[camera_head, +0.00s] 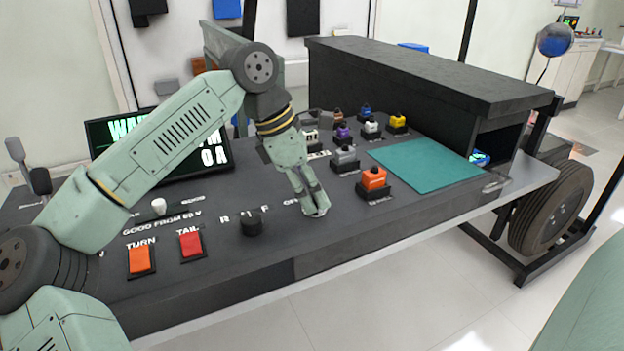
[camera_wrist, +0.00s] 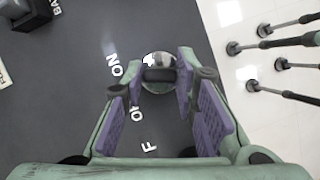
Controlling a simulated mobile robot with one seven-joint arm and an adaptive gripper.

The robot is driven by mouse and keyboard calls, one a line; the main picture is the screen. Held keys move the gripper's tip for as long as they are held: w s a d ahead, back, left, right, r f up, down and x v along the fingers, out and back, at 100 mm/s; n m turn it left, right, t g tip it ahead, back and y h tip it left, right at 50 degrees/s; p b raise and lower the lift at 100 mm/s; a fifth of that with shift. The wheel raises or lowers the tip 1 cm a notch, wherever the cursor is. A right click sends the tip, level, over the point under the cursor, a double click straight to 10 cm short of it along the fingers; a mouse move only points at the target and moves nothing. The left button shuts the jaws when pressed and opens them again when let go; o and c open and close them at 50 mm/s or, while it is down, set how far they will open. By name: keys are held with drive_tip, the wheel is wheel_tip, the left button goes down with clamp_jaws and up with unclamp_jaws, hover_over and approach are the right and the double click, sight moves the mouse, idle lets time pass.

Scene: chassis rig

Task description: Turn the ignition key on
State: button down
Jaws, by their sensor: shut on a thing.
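The ignition key (camera_wrist: 160,75) is a dark grip on a round silver ignition switch (camera_wrist: 158,59) set in the dark console top. White letters reading ON and what looks like OFF stand left of the switch in the wrist view. My gripper (camera_wrist: 162,86) has its purple-padded fingers on both sides of the key, shut on it. In the head view my gripper (camera_head: 313,203) points down at the console near its front edge. The silver rim of the switch (camera_head: 316,213) just shows under the fingertips, and the key is hidden there.
An orange block switch (camera_head: 373,180) and several coloured ones stand right and behind. A teal mat (camera_head: 425,163) and a black shelf (camera_head: 430,75) are further right.

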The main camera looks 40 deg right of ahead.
drive_tip(key=shift+r+m+g+p, duration=0.1)
drive_tip(key=shift+m+g+p, duration=0.2)
drive_tip(key=shift+m+p, duration=0.35)
drive_tip(key=shift+m, duration=0.35)
drive_tip(key=c, duration=1.3)
unclamp_jaws()
drive_tip(key=v, duration=1.2)
drive_tip(key=shift+d, duration=0.25)
